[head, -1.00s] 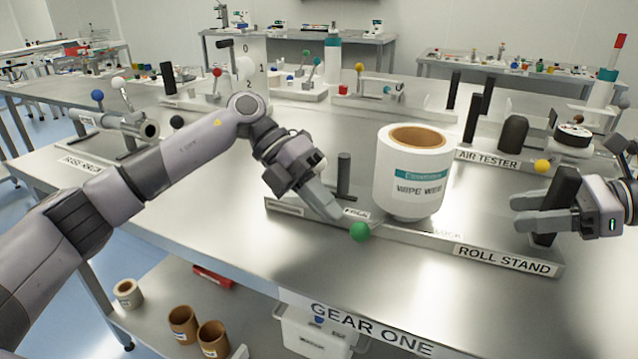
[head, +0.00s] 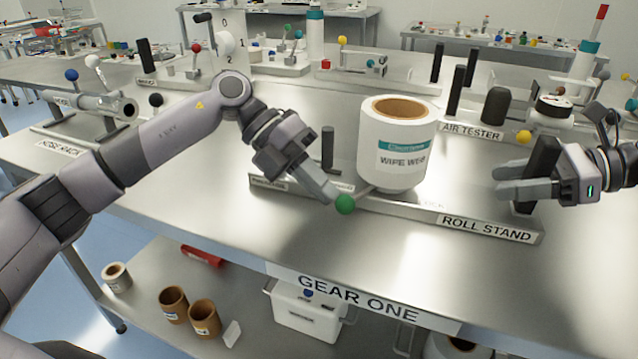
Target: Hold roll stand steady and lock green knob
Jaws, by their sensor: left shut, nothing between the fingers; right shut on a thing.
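The roll stand (head: 462,217) is a low metal base on the bench. It carries an upright white roll (head: 392,150) with a teal band and a brown core. The green knob (head: 345,204) is a ball on a thin rod at the stand's front left. It sits near a partly covered label; a faint LOCK label is farther right. My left gripper (head: 329,194) is shut and empty, its tips right beside the knob, seemingly touching it. My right gripper (head: 505,181) is shut on the black post (head: 541,165) at the stand's right end.
A short dark post (head: 328,148) stands behind my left gripper. The air tester (head: 471,132) with dark posts and a yellow ball (head: 524,137) is behind the stand. The hose rack (head: 60,147) is at left. The bench front is clear.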

